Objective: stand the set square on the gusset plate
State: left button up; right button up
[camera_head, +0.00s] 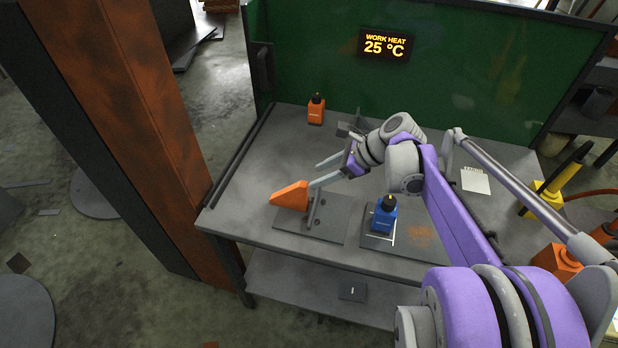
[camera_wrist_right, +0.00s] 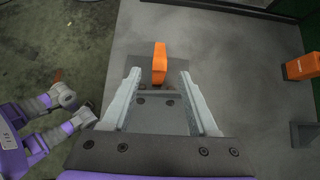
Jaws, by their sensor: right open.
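The orange wedge-shaped piece, which looks like the set square (camera_head: 290,196), stands on edge at the left part of a flat grey plate, which looks like the gusset plate (camera_head: 330,228). A thin grey upright rises from that plate just right of the wedge. My right gripper (camera_head: 314,176) is open and empty, its fingers pointing at the wedge from behind and right. In the right wrist view the set square (camera_wrist_right: 160,62) shows end-on between and beyond the two open fingers, apart from both. My left gripper is not seen clearly in either view.
An orange one (camera_head: 316,110) stands at the back of the table. A notepad (camera_head: 475,181) lies at the right. The table (camera_head: 262,165) is clear at the left back.

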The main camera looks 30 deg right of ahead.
jog(key=s+a+f+n+h, duration=0.2)
jog(key=s+a+n, duration=0.3)
jog(key=n, duration=0.4)
jog(key=s+a+f+n+g+h, duration=0.1)
jog(key=s+a+f+n, duration=0.3)
jog(key=n, duration=0.5)
jog(key=s+a+f+n+h, duration=0.2)
jog(key=s+a+n, duration=0.4)
jog(key=n, duration=0.3)
jog(key=shift+s+a+f+n+g+h, duration=0.2)
jog(key=shift+s+f+n+g+h, duration=0.2)
jog(key=shift+s+f, duration=0.5)
